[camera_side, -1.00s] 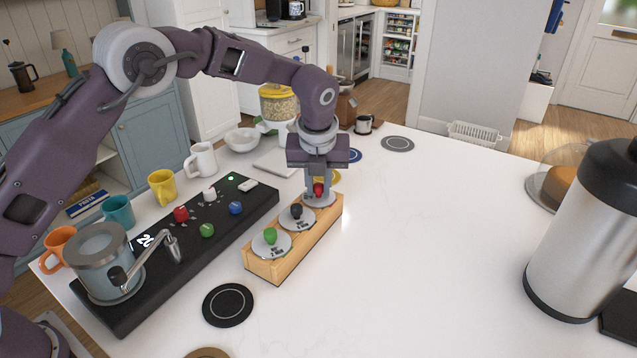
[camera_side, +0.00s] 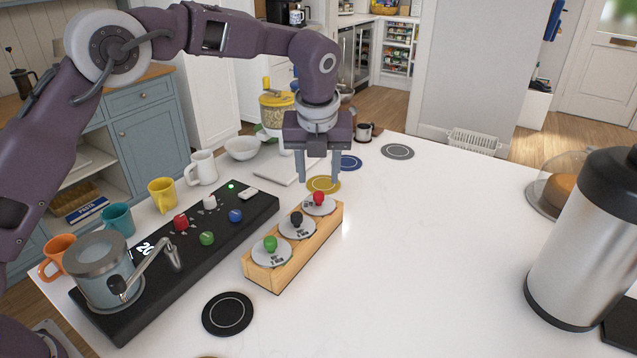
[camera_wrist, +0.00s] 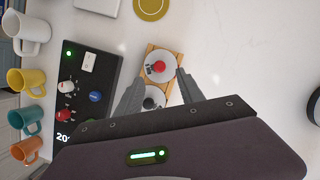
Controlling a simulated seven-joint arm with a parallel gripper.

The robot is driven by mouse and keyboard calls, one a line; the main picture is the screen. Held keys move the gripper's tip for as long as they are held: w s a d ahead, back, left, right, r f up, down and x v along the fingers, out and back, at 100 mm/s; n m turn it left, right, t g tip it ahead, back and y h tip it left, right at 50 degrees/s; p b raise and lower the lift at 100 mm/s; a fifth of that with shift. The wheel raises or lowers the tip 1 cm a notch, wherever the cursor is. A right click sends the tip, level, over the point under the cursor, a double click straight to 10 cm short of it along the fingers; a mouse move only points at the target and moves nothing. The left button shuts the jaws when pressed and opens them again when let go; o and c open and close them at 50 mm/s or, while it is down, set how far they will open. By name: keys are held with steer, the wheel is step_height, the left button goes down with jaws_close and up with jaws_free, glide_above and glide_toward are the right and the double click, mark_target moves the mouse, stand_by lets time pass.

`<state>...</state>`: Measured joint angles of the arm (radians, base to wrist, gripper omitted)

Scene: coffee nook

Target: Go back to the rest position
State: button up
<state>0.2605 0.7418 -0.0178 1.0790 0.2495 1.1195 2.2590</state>
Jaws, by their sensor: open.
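My gripper (camera_side: 319,178) is open and empty. It hangs above the far end of the wooden block (camera_side: 262,279), clear of the red-knobbed disc (camera_side: 319,205). The block holds three grey discs with knobs: red at the far end, black (camera_side: 297,219) in the middle, green (camera_side: 270,244) at the near end. In the wrist view my gripper's fingers (camera_wrist: 160,88) spread to either side of the block, with the red knob (camera_wrist: 158,67) showing just beyond them. The green-knobbed disc is hidden in the wrist view.
Left of the block lies a black panel (camera_side: 140,300) with coloured knobs and a grey pot with a crank (camera_side: 105,270). Several mugs line the left edge. A large steel dispenser (camera_side: 575,245) stands at right. Flat round coasters lie about; the middle right counter (camera_side: 430,240) is clear.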

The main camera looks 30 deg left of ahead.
stand_by(0.3)
steer(key=s+a+r+n+t+h, duration=0.1)
steer(key=s+a+r+n, duration=0.3)
steer(key=s+r+n, duration=0.5)
steer(key=s+a+r+n, duration=0.4)
steer(key=s+n, duration=0.3)
steer(key=s, duration=0.4)
steer(key=s+f+n, duration=0.2)
steer(key=s+n, duration=0.5)
steer(key=s, duration=0.1)
steer(key=s+a+f+n+t, duration=0.1)
steer(key=s+f+n, duration=0.2)
steer(key=s+n, duration=0.4)
steer(key=shift+s+t+h, duration=0.3)
steer(key=shift+s, duration=0.8)
